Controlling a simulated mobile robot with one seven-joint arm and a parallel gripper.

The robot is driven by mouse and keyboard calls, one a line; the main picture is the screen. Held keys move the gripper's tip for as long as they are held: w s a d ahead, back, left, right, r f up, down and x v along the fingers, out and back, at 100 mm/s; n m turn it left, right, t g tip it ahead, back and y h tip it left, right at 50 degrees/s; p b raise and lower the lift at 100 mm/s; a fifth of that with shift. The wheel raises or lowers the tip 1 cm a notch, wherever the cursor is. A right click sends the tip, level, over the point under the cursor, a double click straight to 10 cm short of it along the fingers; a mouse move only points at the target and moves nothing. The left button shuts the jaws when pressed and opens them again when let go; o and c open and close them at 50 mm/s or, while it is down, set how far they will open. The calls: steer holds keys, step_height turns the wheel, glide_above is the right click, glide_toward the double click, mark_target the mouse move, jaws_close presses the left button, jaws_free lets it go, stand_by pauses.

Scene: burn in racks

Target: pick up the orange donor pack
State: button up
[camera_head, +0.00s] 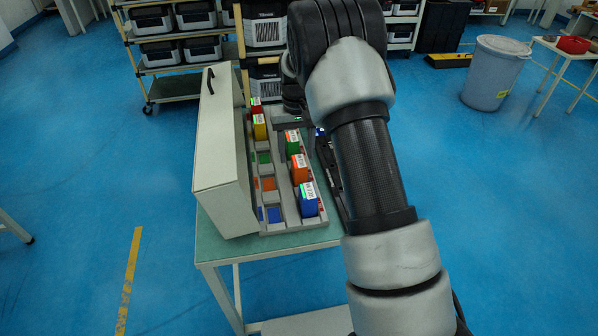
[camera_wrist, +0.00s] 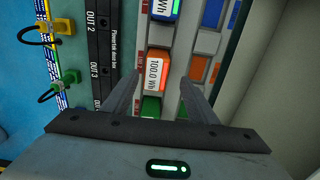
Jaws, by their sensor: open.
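The orange pack (camera_head: 300,168) sits in the right row of the grey rack, between a green pack (camera_head: 292,143) and a blue pack (camera_head: 308,200). In the wrist view the orange pack (camera_wrist: 164,72) shows a white label reading 100.0 Wh. My gripper (camera_wrist: 159,76) is open and empty. Its fingertips appear on either side of the orange pack's near end in that view. I cannot tell how far above the pack they are. In the head view my arm hides most of the gripper.
A red pack (camera_head: 256,104) and a yellow pack (camera_head: 260,126) stand in the left row, with coloured empty slots nearer. A tall pale panel with a handle (camera_head: 219,150) rises left of the rack. A black box with cables (camera_wrist: 103,50) lies beside it.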

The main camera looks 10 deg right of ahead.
mark_target(299, 161)
steer(key=shift+d+f, duration=0.2)
steer(key=shift+f, duration=1.25)
steer(key=shift+d+f, duration=0.15)
steer(key=shift+f, duration=1.3)
steer(key=shift+r, duration=0.1)
jaws_close()
